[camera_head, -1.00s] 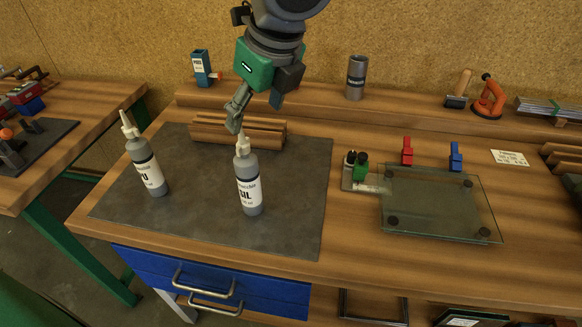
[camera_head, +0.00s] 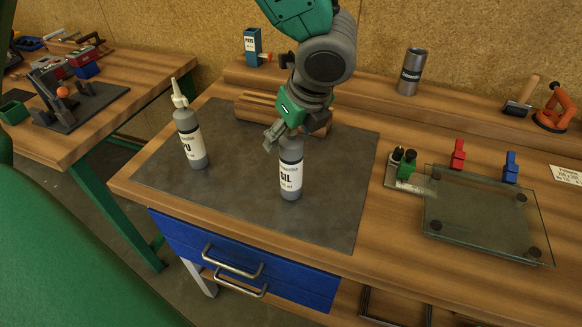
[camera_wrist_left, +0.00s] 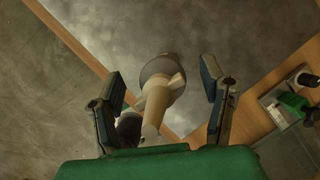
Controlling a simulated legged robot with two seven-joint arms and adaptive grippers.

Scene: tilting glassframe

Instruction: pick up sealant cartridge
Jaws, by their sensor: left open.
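A grey sealant cartridge labelled SIL (camera_head: 290,172) stands upright on the dark mat (camera_head: 335,215). A second cartridge, labelled PU (camera_head: 190,138), stands on the mat to its left, with its white nozzle up. My left gripper (camera_head: 277,138) is at the top of the SIL cartridge and hides its nozzle in the head view. In the left wrist view, the open fingers of my left gripper (camera_wrist_left: 165,100) are on either side of the cartridge's pale nozzle (camera_wrist_left: 155,103). I cannot tell whether either finger touches it. My right gripper is not in view.
A wooden grooved block (camera_head: 258,106) lies behind the SIL cartridge. A glass plate (camera_head: 485,215) on dark pads and red (camera_head: 458,154) and blue (camera_head: 511,167) clamps are to the right. The mat's front is clear, above blue drawers (camera_head: 240,262).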

